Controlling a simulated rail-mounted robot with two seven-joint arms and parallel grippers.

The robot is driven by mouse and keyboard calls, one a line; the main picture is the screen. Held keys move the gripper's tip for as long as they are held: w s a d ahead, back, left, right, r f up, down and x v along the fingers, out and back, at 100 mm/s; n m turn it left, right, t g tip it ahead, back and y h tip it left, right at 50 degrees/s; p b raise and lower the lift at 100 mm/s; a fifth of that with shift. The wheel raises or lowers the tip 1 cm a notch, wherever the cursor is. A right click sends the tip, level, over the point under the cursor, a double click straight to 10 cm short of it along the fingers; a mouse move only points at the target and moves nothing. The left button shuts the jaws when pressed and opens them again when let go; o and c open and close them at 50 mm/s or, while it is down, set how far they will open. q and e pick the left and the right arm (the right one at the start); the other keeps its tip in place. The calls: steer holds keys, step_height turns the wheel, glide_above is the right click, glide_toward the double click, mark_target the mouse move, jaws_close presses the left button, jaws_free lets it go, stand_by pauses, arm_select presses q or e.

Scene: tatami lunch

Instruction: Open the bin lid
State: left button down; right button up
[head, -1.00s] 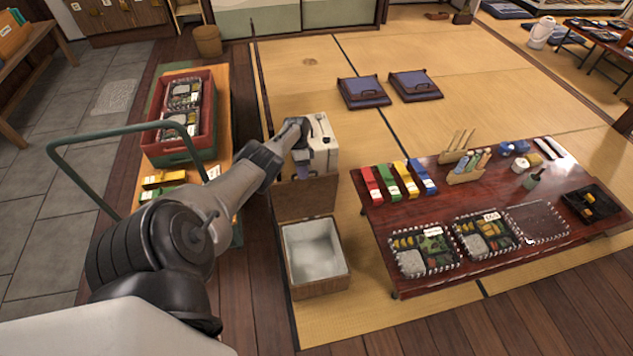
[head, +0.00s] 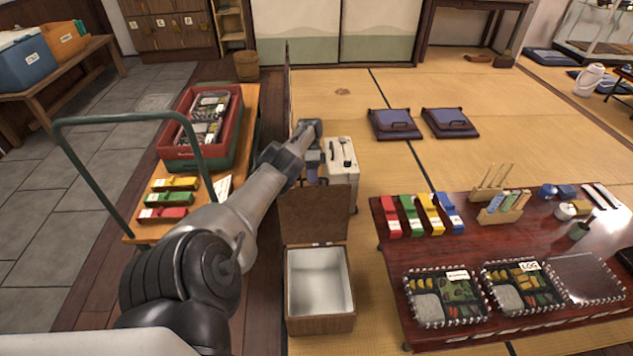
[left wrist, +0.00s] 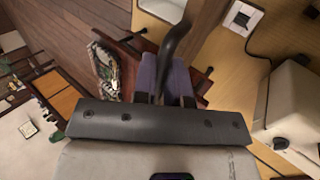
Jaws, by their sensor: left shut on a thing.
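The bin (head: 320,325) is a wooden box with a white, empty inside, standing on the floor below the middle of the head view. Its brown lid (head: 313,215) is raised about upright along the bin's far edge. My left gripper (head: 312,165) is just beyond the lid's top, its purple fingers partly hidden by the lid. In the left wrist view the purple fingers (left wrist: 166,82) are shut, with a dark curved bar (left wrist: 176,42) at them that looks like the lid's handle. The exact contact is hidden. My right gripper is out of view.
A cream case (head: 342,165) stands right beside the left gripper. The low lacquered table (head: 455,255) with meal trays is to the right.

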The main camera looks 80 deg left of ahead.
arm_select(q)
steer(key=shift+s+d+f, duration=0.1)
steer(key=shift+f, duration=0.05)
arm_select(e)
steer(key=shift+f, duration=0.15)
arm_select(q)
steer(key=c, duration=1.6)
jaws_free()
steer(key=o, duration=0.4)
steer(key=shift+s+d, duration=0.1)
steer(key=shift+s, duration=0.3)
steer(key=shift+o, duration=0.2)
steer(key=shift+w, duration=0.3)
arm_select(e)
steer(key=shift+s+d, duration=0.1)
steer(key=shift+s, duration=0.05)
